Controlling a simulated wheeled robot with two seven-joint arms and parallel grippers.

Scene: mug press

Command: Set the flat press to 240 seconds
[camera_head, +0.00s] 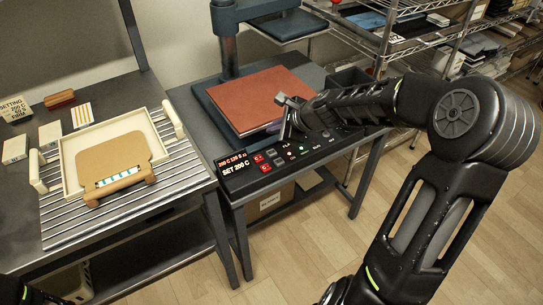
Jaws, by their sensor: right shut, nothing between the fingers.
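The flat press (213,101) stands on the middle table, with a reddish-brown pad on its lower plate and its upper plate (290,27) raised and swung to the back. Its black control panel (258,182) runs along the front edge. A small display (233,160) shows red digits, seemingly 200 C and 120 S; a "SET 200 C" label sits below it. Red and other small buttons line the panel. My right gripper (285,136) is shut and empty, pointing down at the panel's rear edge; contact with a button cannot be told. My left gripper is out of view.
On the left table, a cream tray (68,172) holding a tan board lies on a ribbed rack (200,170). A setting card (15,108) and a red-brown block (59,99) are behind. Shelves stand at the back right; the floor in front is clear.

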